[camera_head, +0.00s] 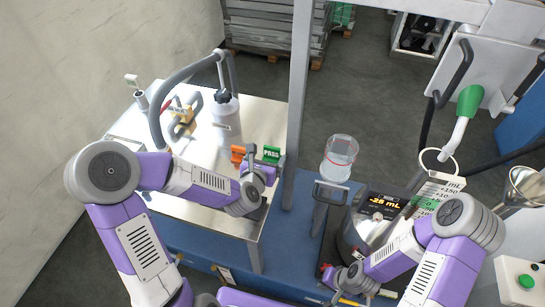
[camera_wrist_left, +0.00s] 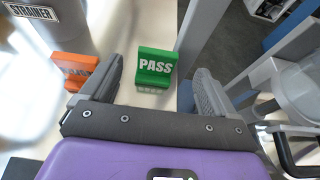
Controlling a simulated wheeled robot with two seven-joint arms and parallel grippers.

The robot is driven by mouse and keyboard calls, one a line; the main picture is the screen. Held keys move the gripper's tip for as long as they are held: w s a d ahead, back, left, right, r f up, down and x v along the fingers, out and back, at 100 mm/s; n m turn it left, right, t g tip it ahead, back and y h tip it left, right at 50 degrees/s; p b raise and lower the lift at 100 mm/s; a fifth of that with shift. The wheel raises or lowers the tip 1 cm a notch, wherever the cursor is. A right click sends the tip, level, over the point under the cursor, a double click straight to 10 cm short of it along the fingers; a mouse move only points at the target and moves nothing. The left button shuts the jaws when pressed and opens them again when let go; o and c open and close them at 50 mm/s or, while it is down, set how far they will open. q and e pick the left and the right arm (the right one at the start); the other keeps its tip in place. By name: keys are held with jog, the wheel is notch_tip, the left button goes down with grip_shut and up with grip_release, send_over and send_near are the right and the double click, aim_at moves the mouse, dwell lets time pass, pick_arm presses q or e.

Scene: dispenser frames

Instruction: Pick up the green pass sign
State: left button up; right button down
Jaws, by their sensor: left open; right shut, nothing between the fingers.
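The green PASS sign (camera_head: 271,154) stands on the metal table near its right edge. In the left wrist view the sign (camera_wrist_left: 155,66) shows upright, its white lettering facing the camera, between and just beyond my fingertips. My left gripper (camera_wrist_left: 157,75) is open around the line to the sign, with no visible contact. In the head view the left gripper (camera_head: 262,163) is right at the sign. My right gripper (camera_head: 329,284) is shut and empty, low over the blue bench at the right.
An orange sign (camera_head: 238,154) stands close left of the green one, near my left finger. A grey upright post (camera_head: 297,90) rises close right of the sign. A clear container (camera_head: 339,158) and scale display (camera_head: 384,204) are further right.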

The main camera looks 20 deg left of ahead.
aim_at(271, 149)
pick_arm(q)
jog(key=x, duration=0.6)
jog(key=shift+w+a+f+b, duration=0.1)
jog(key=shift+w+f+b, duration=0.15)
jog(key=shift+b, duration=0.15)
jog(key=shift+r, duration=0.1)
jog(key=c, duration=1.1)
